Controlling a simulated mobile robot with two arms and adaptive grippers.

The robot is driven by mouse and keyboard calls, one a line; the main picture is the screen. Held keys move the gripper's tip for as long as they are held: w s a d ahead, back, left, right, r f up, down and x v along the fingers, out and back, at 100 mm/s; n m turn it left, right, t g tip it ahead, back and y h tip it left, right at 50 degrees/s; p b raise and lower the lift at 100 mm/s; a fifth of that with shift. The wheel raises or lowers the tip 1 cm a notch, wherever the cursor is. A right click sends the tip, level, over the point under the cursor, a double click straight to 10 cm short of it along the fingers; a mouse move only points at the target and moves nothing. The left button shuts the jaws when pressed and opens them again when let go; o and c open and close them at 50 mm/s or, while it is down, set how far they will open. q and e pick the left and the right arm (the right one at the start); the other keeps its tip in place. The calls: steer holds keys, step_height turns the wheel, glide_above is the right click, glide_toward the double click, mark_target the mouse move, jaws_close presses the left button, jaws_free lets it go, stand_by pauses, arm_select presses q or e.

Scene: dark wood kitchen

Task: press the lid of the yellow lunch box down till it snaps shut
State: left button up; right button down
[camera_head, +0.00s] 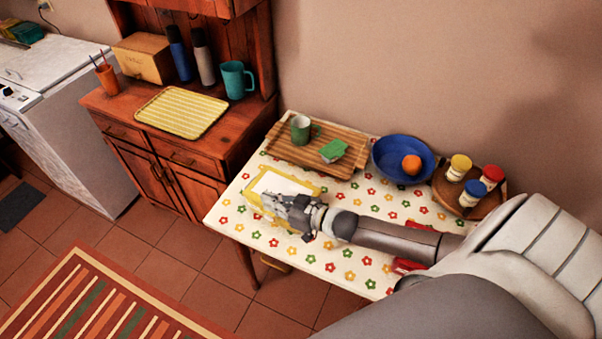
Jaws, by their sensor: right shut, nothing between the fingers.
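The yellow lunch box (258,194) lies near the left end of the flower-patterned table. Its top has a yellow rim and a white or translucent middle. My right gripper (272,207) is shut with nothing in it. It is at the near part of the lunch box, over or against its top; I cannot tell whether it touches. The gripper hides the near part of the box, and I cannot tell whether the lid is fully down. My left gripper is not in view.
Behind the box is a wooden board (285,151) with a green mug (301,129) and a green item (333,150). To the right are a blue bowl (388,172) with an orange and a round wooden tray (446,192) with jars. Red objects (407,266) lie beside my right arm.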

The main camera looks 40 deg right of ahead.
steer(key=b+v, duration=0.1)
steer(key=v, duration=0.8)
steer(key=shift+s+f, duration=0.2)
steer(key=shift+s, duration=0.1)
steer(key=shift+d, duration=0.1)
stand_by(0.4)
steer(key=s+a+f+m+g+h, duration=0.1)
steer(key=s+a+f+g+h, duration=0.25)
steer(key=a, duration=0.25)
steer(key=s+r+m+g+h, duration=0.1)
steer(key=s+r+g+h, duration=0.2)
steer(key=s+g, duration=0.75)
steer(key=s+f+t+b, duration=0.1)
steer(key=s+f, duration=0.1)
steer(key=f, duration=1.1)
steer(key=s+f+t+b, duration=0.2)
steer(key=f, duration=1.2)
steer(key=s+d+f+g+b, duration=0.1)
steer(key=s+d+f+b, duration=0.1)
steer(key=s+f, duration=1.5)
step_height(320, 180, down, 3)
steer(key=shift+s+r+g, duration=0.2)
steer(key=shift+g, duration=0.1)
